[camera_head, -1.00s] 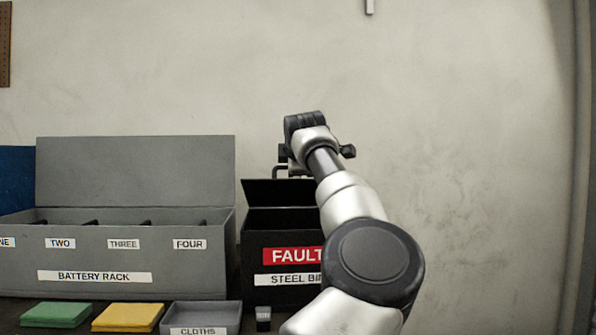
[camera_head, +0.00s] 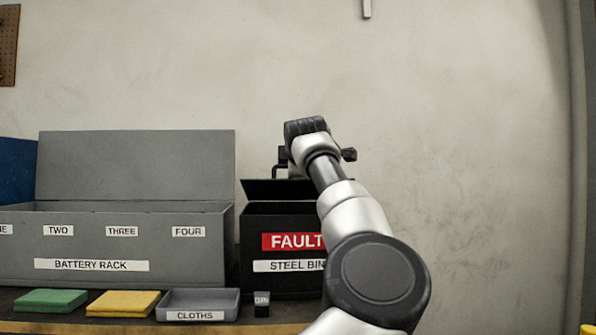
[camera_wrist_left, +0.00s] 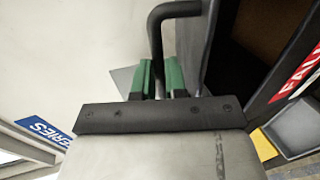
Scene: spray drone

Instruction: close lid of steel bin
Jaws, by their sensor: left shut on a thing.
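The black steel bin (camera_head: 281,221), with its red FAULT label, stands right of the battery rack. Its lid (camera_head: 275,189) is partly open, tilted up above the rim. My left gripper (camera_head: 292,161) is above the lid, partly hidden by its own wrist and arm. In the left wrist view, the green fingers of my left gripper (camera_wrist_left: 160,80) are shut around the dark bar of the lid handle (camera_wrist_left: 157,38). The bin's dark inside (camera_wrist_left: 250,45) shows at the right there. The arm hides the bin's right part in the head view. My right gripper is not in view.
The grey battery rack (camera_head: 110,244) with its raised lid (camera_head: 135,165) stands close on the left. A cloths tray (camera_head: 198,304), a small dark block (camera_head: 262,304), and green (camera_head: 50,301) and yellow (camera_head: 124,303) cloths lie in front. The wall right of the arm is bare.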

